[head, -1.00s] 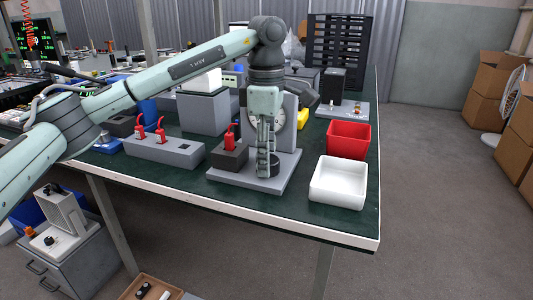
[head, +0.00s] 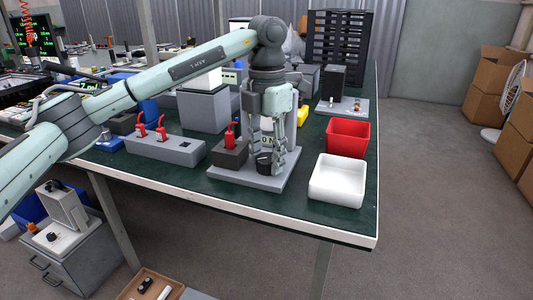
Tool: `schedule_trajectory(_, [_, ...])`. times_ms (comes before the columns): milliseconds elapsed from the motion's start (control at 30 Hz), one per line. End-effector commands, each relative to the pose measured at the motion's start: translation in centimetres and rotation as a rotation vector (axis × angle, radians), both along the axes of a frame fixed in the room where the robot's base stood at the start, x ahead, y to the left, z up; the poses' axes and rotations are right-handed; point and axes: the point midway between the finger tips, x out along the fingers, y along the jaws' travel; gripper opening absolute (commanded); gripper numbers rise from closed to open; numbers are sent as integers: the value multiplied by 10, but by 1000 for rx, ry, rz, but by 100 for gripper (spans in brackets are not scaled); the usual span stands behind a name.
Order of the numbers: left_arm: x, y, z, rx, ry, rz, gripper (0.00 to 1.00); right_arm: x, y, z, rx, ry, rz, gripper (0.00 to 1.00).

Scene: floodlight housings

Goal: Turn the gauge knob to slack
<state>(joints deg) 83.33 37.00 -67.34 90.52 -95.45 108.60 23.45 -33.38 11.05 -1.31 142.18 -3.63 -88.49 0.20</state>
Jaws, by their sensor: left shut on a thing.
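The gauge stand is a grey base plate (head: 232,177) with an upright panel, near the front edge of the green table. The dial face (head: 267,127) is mostly hidden behind my left gripper, so I cannot read its pointer. The black gauge knob (head: 264,162) sits low on the stand, in front of the panel. My left gripper (head: 272,165) points down from above and is shut on the knob, with its fingers partly covering it. My right gripper is out of view.
A dark block with a red-handled plug (head: 230,137) stands just left of the knob. A red bin (head: 348,138) and a white bin (head: 337,180) stand to the right. A grey box with red plugs (head: 165,148) lies further left.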

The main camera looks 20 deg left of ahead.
Motion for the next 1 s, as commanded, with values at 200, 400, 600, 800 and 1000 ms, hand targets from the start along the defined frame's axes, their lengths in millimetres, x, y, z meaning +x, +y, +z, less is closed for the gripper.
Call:
schedule_trajectory(200, [-1,-1,0,0,1,206,11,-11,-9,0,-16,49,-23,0])
schedule_trajectory(400, [-1,-1,0,0,1,396,11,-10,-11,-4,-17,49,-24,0])
schedule_trajectory(600, [-1,-2,0,0,1,578,11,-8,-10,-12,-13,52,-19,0])
schedule_trajectory(800, [-1,-2,0,1,0,731,11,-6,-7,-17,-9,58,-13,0])
schedule_trajectory(1000, [0,-3,0,1,0,839,11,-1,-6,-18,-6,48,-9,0])
